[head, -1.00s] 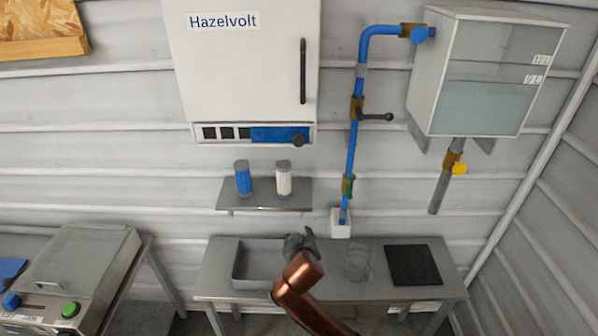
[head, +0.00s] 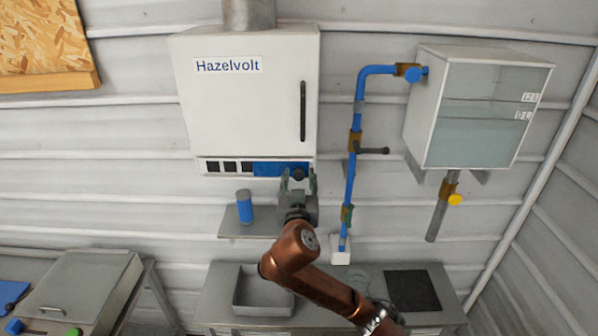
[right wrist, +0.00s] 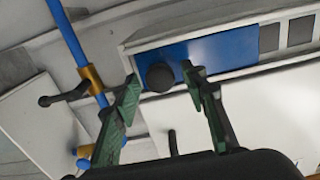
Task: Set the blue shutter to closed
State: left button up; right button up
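The blue shutter (head: 272,169) is a flat panel in the bottom strip of the white Hazelvolt cabinet. It covers the right part of the strip, and several dark openings (head: 230,167) show uncovered to its left. A dark round knob (head: 298,174) is at its right end. My right gripper (head: 299,181) is open just below the strip, fingers pointing up, one on each side of the knob. In the right wrist view the knob (right wrist: 160,78) appears between the open fingertips, with the blue shutter (right wrist: 222,58) beside it; contact cannot be told. My left gripper is out of view.
A small shelf (head: 233,228) with a blue canister (head: 244,206) is below the cabinet, partly behind my right arm. Blue pipe (head: 350,185) with a dark-handled valve (head: 372,151) runs to the right. A glass-fronted tank (head: 480,110) hangs farther right. A bench (head: 360,285) stands below.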

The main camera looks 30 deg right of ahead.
jog(key=shift+w+d, duration=0.3)
jog(key=shift+w, duration=0.2)
grip_shut()
dwell(0.4)
